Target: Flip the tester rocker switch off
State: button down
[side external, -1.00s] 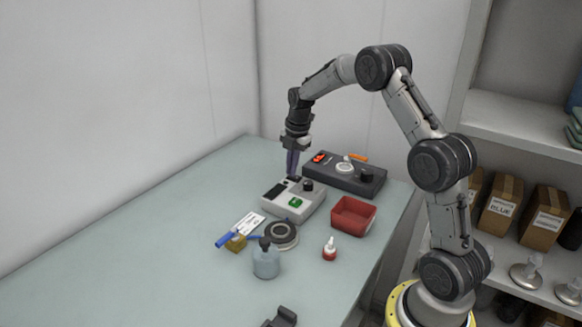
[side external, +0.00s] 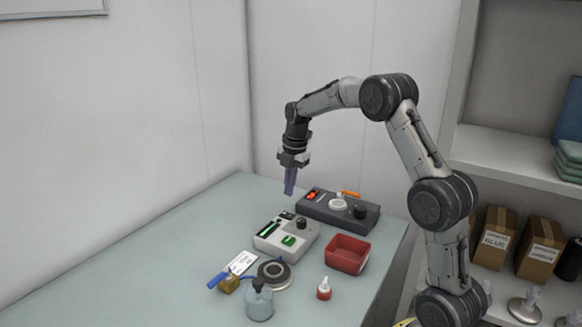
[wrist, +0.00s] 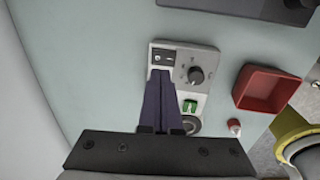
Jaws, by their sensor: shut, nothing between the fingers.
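The tester (side external: 272,243) is a light grey box on the table, with a dark display (side external: 268,228) showing a green strip, a black knob (side external: 301,222) and a green button (side external: 289,240). Its small black rocker switch (side external: 287,215) is at the far left corner; in the wrist view the rocker (wrist: 164,57) shows just beyond my fingertips, with pale marks. I cannot tell for sure which way it is tipped. My gripper (side external: 289,192) is shut and empty, pointing down above the rocker and apart from it. In the wrist view my fingers (wrist: 160,73) hide the display.
A dark box (side external: 335,216) with a red switch stands behind the tester. A red tray (side external: 347,254) is to the right. A round dark-rimmed disc (side external: 274,272), a blue bottle (side external: 259,302) and a small red-and-white bottle (side external: 324,289) are in front. The table's left side is clear.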

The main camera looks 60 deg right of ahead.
notch_tip(320, 180, up, 8)
jog(key=f, duration=0.1)
send_over(284, 213)
jog(key=s, duration=0.3)
jog(key=shift+w+d+r, duration=0.1)
jog(key=shift+w+r, duration=0.15)
jog(key=shift+w, duration=0.05)
jog(key=shift+w+r, duration=0.1)
jog(key=f, duration=0.4)
jog(key=w+f, duration=0.1)
jog(key=f, duration=0.9)
jog(key=shift+w, duration=0.35)
jog(key=shift+f, duration=0.1)
